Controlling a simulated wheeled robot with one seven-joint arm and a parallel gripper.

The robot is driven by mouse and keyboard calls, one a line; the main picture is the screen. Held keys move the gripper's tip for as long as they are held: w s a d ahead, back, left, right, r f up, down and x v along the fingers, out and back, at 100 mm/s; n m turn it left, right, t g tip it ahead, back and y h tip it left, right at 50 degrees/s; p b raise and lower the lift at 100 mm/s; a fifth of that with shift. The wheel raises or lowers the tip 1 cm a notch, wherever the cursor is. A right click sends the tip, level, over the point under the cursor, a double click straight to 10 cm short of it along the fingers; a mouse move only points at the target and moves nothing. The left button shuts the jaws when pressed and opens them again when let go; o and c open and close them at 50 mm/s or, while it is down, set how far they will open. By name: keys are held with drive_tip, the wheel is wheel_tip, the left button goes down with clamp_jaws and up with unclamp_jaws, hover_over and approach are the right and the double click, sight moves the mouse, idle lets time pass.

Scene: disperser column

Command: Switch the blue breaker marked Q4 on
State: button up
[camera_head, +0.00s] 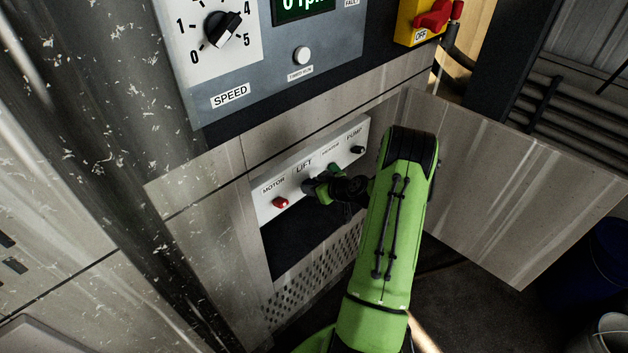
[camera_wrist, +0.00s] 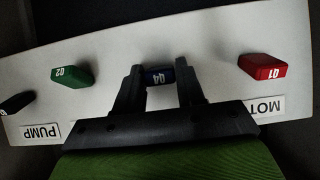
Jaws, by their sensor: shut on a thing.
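The blue breaker marked Q4 (camera_wrist: 158,75) sits on a white breaker strip (camera_wrist: 210,45) in the wrist view. My gripper (camera_wrist: 159,84) has one finger on each side of the blue lever and is shut on it. In the head view my gripper (camera_head: 318,187) is at the strip (camera_head: 311,165) by the LIFT label, and hides the blue breaker. The strip shows upside down in the wrist view. I cannot tell from these frames whether the lever is on or off.
A red breaker Q1 (camera_wrist: 263,67) and a green breaker Q2 (camera_wrist: 72,76) flank the blue one; a black breaker (camera_head: 357,150) is at the PUMP end. An open panel door (camera_head: 510,180) stands right of my arm. A speed panel (camera_head: 270,60) is above.

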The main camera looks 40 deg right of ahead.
drive_tip(key=shift+w+r+g+p, duration=0.15)
drive_tip(key=shift+r+g+p, duration=0.15)
drive_tip(key=shift+g+p, duration=0.35)
drive_tip(key=shift+w+r+g+p, duration=0.1)
drive_tip(key=shift+r+g+p, duration=0.15)
drive_tip(key=shift+g+p, duration=0.4)
drive_tip(key=o, duration=1)
drive_tip(key=shift+c, duration=0.2)
drive_tip(key=p+v, duration=0.1)
drive_tip(key=v, duration=1.4)
drive_tip(key=shift+r+p, duration=0.4)
drive_tip(key=shift+a, duration=0.15)
